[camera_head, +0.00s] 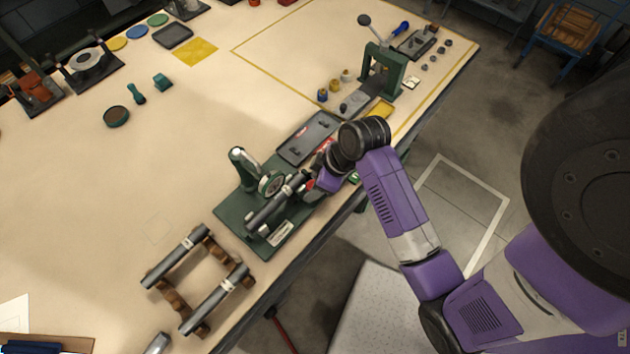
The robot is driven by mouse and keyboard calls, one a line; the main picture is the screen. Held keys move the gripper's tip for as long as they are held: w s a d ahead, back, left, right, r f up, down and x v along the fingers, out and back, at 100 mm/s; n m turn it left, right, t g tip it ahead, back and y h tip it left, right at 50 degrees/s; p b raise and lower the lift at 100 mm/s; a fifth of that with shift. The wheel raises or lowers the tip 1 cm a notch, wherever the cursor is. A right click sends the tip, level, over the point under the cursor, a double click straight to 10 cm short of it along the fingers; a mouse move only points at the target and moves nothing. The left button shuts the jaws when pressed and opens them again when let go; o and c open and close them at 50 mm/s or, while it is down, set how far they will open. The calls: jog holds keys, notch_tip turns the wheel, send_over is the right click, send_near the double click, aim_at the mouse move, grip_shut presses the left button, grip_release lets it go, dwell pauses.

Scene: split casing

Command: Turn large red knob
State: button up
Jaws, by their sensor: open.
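A green fixture (232,213) stands at the table's front edge, with a grey cylinder (268,210) lying on it. A small red part (309,185) shows at the cylinder's right end, right at my gripper; it looks like the red knob but is mostly hidden. My gripper (316,183) is at the right side of the fixture, its jaws open around or beside this red part; I cannot tell which, nor whether they touch. My purple wrist covers much of this spot.
A dark tray (308,131) lies just behind the fixture. A rack with grey cylinders (176,256) stands at front left. A green lever press (385,68) stands further back right. The table's left middle is mostly clear.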

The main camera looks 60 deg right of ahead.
jog(key=shift+c, duration=0.4)
grip_shut()
jog(key=shift+m, duration=0.4)
jog(key=m, duration=0.2)
jog(key=m+h, duration=0.1)
jog(key=shift+a+m+h, duration=0.15)
jog(key=shift+m+h, duration=0.15)
jog(key=shift+m, duration=0.1)
jog(key=shift+w+m+g+h, duration=0.15)
jog(key=shift+m+h, duration=0.3)
jog(key=shift+m, duration=0.65)
jog(key=shift+s+m+g+h, duration=0.15)
jog(key=shift+m+h, duration=0.3)
jog(key=shift+m, duration=0.65)
jog(key=shift+o, duration=0.4)
grip_release()
